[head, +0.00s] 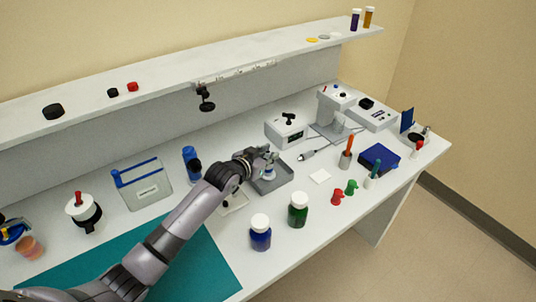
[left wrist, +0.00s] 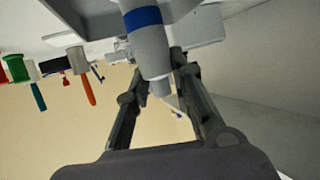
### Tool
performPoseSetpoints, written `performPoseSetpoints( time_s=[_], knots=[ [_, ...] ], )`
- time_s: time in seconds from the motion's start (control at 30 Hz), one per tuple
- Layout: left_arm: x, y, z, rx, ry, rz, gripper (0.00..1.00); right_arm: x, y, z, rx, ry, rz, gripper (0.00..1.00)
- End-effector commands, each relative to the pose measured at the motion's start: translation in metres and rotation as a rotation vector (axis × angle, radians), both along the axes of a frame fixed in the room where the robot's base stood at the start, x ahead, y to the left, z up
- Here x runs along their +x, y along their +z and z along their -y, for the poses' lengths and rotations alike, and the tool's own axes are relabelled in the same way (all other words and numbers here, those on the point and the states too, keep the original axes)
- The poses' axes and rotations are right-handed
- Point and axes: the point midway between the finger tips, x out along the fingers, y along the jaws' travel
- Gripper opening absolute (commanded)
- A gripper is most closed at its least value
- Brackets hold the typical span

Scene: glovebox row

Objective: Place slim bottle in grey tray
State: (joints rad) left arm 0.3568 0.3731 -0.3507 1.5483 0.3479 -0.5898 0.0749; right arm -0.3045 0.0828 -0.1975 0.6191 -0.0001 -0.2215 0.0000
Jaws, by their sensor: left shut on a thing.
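The slim bottle (left wrist: 147,40) is pale grey-white with a blue band and shows large in the left wrist view, which is upside down. In the head view the bottle (head: 269,173) is small and partly covered by my gripper. My left gripper (head: 267,157) is shut on it, with its fingers (left wrist: 160,85) on either side of its upper part. The bottle is over the grey tray (head: 284,184), roughly upright. I cannot tell whether its base touches the tray floor. My right gripper is out of view.
A blue bottle (head: 260,234) and a green bottle (head: 298,209) stand in front of the tray. A dark blue bottle (head: 190,160) stands behind my arm. A grey box device (head: 286,132) is behind the tray. A white square (head: 320,176) lies right of it.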

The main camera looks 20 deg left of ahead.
Motion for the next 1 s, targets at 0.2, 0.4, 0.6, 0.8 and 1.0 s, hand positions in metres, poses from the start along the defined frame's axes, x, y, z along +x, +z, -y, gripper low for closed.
performPoseSetpoints(
  time_s=[0.2,0.4,0.6,0.8,1.0],
  knots=[
    [0.000,-0.001,0.000,0.000,0.000,0.000,0.29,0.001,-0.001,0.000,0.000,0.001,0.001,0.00],
    [0.000,-0.001,0.000,0.000,0.000,0.000,0.41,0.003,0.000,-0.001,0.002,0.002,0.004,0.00],
    [0.000,-0.001,0.000,0.000,0.000,0.000,0.41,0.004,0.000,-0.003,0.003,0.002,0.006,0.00],
    [-0.004,0.002,-0.001,0.001,0.000,0.000,0.41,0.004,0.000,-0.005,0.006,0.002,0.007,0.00],
    [-0.032,0.013,-0.008,0.002,-0.001,0.001,0.41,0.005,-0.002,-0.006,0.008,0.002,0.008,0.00]
  ],
)
